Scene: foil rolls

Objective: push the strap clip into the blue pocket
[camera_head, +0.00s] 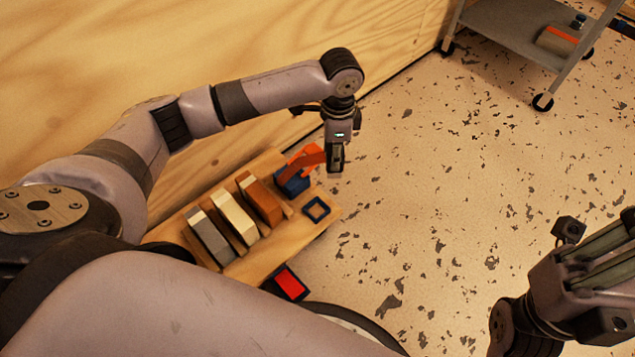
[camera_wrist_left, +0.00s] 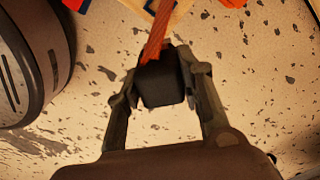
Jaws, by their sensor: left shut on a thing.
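My left gripper (camera_head: 336,172) hangs over the floor just beyond the board's far right corner. In the left wrist view its two fingers (camera_wrist_left: 165,100) are shut on the black strap clip (camera_wrist_left: 162,82). The orange strap (camera_wrist_left: 157,38) runs up from the clip; in the head view the strap (camera_head: 312,160) stretches toward a dark blue block (camera_head: 292,182) with orange on top. The blue pocket (camera_head: 316,210), a small square open frame, lies on the board below and left of the gripper, apart from the clip. My right gripper (camera_head: 600,245) is at the right edge, partly cut off.
The wooden board (camera_head: 262,265) carries several upright grey, cream and brown blocks (camera_head: 235,217). A red-topped dark box (camera_head: 290,284) is beside its near edge. A wooden wall (camera_head: 230,40) stands behind. A grey cart (camera_head: 520,30) is far off; the floor between is clear.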

